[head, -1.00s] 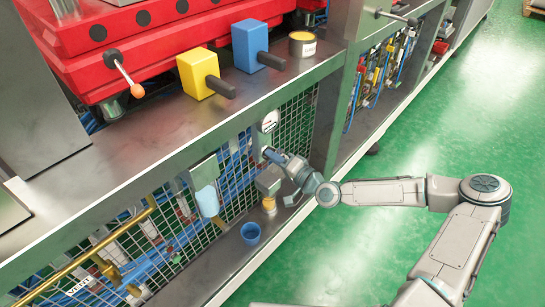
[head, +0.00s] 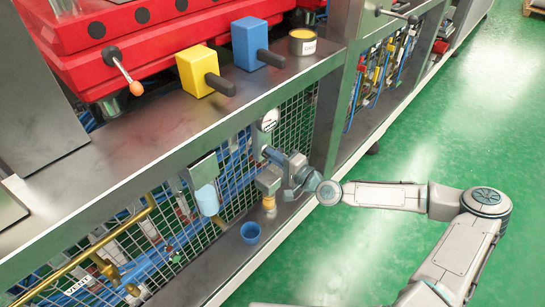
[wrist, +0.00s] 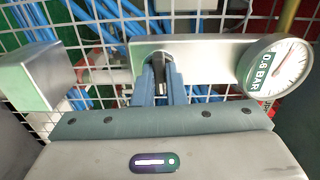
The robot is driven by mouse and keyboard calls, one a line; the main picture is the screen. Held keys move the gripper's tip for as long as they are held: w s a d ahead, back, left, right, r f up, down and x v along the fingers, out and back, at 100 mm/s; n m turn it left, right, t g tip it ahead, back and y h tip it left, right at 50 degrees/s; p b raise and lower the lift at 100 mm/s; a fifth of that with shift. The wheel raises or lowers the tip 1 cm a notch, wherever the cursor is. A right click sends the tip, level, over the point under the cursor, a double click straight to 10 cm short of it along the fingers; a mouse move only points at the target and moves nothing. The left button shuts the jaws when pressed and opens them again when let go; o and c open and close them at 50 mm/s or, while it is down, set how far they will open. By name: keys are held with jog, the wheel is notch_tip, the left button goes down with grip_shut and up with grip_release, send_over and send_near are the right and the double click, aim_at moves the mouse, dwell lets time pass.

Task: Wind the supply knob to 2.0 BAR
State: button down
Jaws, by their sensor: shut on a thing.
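The supply knob (wrist: 159,70) is small and black, on a pale metal plate (wrist: 205,58) in the wrist view. My gripper (wrist: 158,88) is shut on it, with blue-grey fingers on either side. The round white pressure gauge (wrist: 275,67) is at the right end of the plate, with a dark green label reading 0.6 BAR. It also shows as a small dial (head: 269,121) in the head view, just above my gripper (head: 267,151). The knob is hidden behind the fingers in the head view.
A wire mesh with blue hoses stands behind the plate. A grey box (wrist: 40,75) is close on the left in the wrist view. Below my gripper are a yellow-based fitting (head: 268,203) and a blue cup (head: 250,233). A metal ledge (head: 175,135) overhangs above.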

jog(key=shift+m, duration=0.6)
jog(key=m, duration=0.4)
jog(key=shift+m, duration=0.4)
jog(key=m+p, duration=0.1)
jog(key=m, duration=0.3)
jog(key=shift+m, duration=0.4)
